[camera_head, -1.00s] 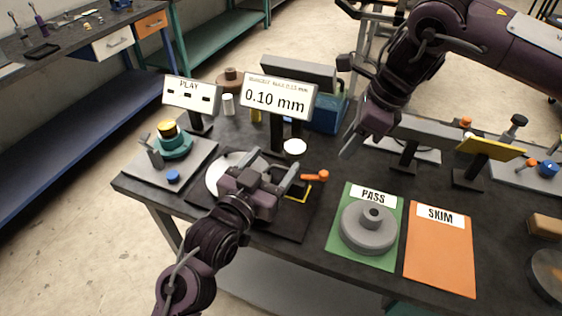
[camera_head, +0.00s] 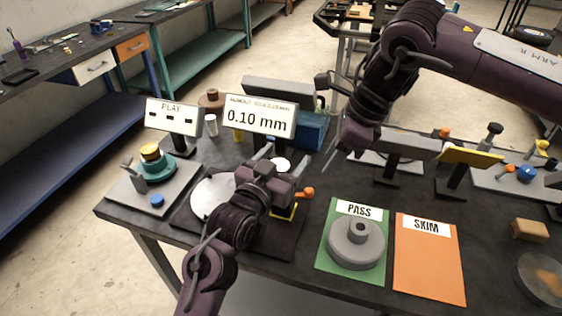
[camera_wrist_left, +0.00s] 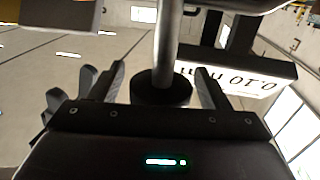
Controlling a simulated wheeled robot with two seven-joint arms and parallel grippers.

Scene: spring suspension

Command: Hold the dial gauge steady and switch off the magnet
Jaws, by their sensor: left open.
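The dial gauge (camera_head: 281,163) shows a white round face in the head view, just beyond my left gripper. My left gripper (camera_head: 283,161) is open, with its fingers on either side of the gauge. In the left wrist view, a grey post with a black round collar (camera_wrist_left: 160,87) stands between the open fingers, with gaps at both sides. The magnet base (camera_head: 284,212), with a yellow edge, is partly hidden under my left gripper. Its orange lever (camera_head: 308,192) sticks out to the right. My right gripper (camera_head: 331,150) hangs above and right of the gauge; its finger gap is unclear.
A display (camera_head: 260,117) reading 0.10 mm stands behind the gauge, with a PLAY display (camera_head: 172,116) to its left. A grey flanged part (camera_head: 356,243) sits on the green PASS mat (camera_head: 334,265). The orange SKIM mat (camera_head: 428,265) is empty.

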